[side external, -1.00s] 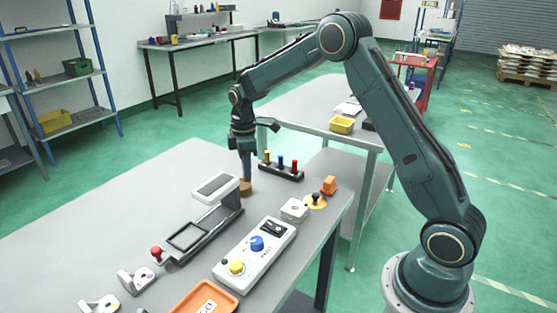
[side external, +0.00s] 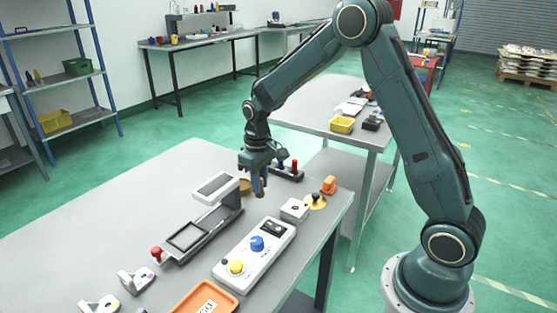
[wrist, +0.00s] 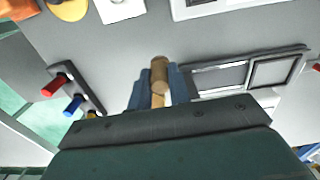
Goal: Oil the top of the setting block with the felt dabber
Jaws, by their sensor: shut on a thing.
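My gripper (side external: 260,183) is shut on the felt dabber and holds it above the grey table. In the wrist view the dabber (wrist: 159,76) shows as a brown wooden cylinder between the two blue-grey fingers (wrist: 160,92).
A rack with coloured handles (side external: 286,173) is behind. A grey fixture with a tray (side external: 188,236) lies left, a control box (side external: 255,250) in front. A yellow disc (side external: 315,202) and orange piece (side external: 329,185) are right.

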